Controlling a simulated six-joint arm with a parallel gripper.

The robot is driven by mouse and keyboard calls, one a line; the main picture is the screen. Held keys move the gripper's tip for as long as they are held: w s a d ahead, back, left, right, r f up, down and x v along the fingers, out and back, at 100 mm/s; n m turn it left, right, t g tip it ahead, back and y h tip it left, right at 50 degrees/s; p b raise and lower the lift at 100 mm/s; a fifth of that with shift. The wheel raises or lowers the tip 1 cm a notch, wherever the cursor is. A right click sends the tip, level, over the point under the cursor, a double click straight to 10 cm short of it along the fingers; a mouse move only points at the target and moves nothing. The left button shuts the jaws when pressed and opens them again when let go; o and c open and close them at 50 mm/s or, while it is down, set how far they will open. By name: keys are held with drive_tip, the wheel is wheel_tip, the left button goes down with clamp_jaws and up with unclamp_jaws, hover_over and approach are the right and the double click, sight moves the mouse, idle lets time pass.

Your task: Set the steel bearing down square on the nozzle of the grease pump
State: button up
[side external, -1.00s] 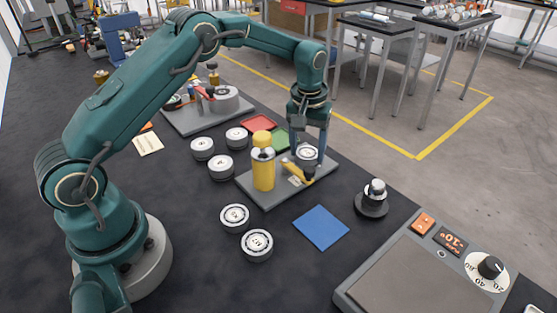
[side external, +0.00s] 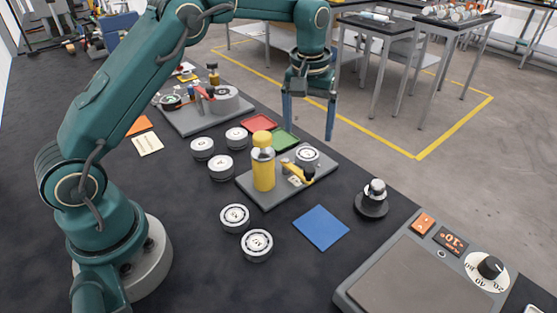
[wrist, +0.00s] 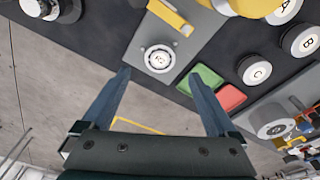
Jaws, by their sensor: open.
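The grease pump (side external: 263,168) has a yellow body with a silver neck and stands on a grey base plate. A steel bearing (side external: 307,155) sits at the plate's far right end, on top of the pump's nozzle end beside the yellow arm (side external: 297,172). It looks level. The bearing also shows from above in the wrist view (wrist: 158,60), with a letter on its face; what is under it is hidden there. My gripper (side external: 310,130) is open and empty, raised above and behind the bearing. Its two blue fingers (wrist: 165,85) are apart and clear of the bearing.
Several round bearings (side external: 257,244) lie on the dark bench. A blue square (side external: 321,227), red and green squares (side external: 285,138), a black knobbed stand (side external: 372,200) and a dial box (side external: 420,265) are nearby. Another fixture plate (side external: 205,115) stands at the back.

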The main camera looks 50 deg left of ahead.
drive_tip(key=s+d+r+m+t, duration=0.1)
drive_tip(key=s+r, duration=0.4)
drive_tip(key=r, duration=0.5)
drive_tip(key=s+d+f+m+t, duration=0.1)
drive_tip(key=s+m, duration=0.1)
drive_tip(key=s, duration=0.7)
drive_tip(key=s+d+f+m+t, duration=0.1)
drive_tip(key=s+f+m+t, duration=0.1)
drive_tip(key=s, duration=0.7)
drive_tip(key=shift+s+d+m+h, duration=0.3)
drive_tip(key=shift+s, duration=0.1)
